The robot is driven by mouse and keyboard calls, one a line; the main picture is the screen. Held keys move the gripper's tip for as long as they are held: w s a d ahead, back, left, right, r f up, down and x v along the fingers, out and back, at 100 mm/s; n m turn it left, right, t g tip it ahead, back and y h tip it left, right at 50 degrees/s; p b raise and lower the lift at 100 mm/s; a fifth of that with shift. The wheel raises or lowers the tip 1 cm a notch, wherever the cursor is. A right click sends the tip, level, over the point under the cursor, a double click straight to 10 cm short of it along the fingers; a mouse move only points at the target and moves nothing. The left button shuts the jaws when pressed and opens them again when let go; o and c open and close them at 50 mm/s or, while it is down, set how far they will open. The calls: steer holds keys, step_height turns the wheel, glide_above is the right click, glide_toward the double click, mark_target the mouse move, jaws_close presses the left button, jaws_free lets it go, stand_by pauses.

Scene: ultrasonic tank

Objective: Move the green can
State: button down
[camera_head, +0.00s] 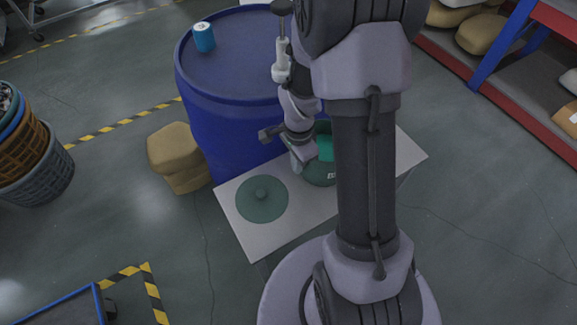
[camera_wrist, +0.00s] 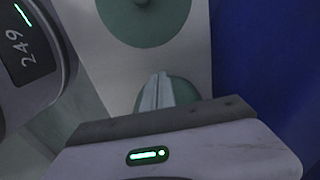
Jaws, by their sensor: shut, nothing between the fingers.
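A green can (camera_head: 325,148) shows only in part in the head view, beside my gripper and partly hidden by my arm. It appears to be at the right green disc (camera_head: 318,178); I cannot see its base clearly. My gripper (camera_head: 298,168) is shut and empty, just left of the can and low over the white board. In the wrist view the closed fingers (camera_wrist: 160,78) point over the edge of a green disc (camera_wrist: 183,92). The can does not show in the wrist view.
The white board (camera_head: 226,205) also bears a left green disc (camera_head: 262,203) with a knob. A large blue barrel (camera_head: 232,115) stands close behind, with a blue can (camera_head: 204,37) on top. A tan bundle (camera_head: 176,153) lies left of it. Shelves (camera_head: 550,75) stand at right.

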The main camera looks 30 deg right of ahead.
steer(key=shift+d, duration=0.2)
steer(key=d, duration=0.3)
steer(key=shift+w+d, duration=0.15)
steer(key=shift+d, duration=0.2)
steer(key=shift+a, duration=0.1)
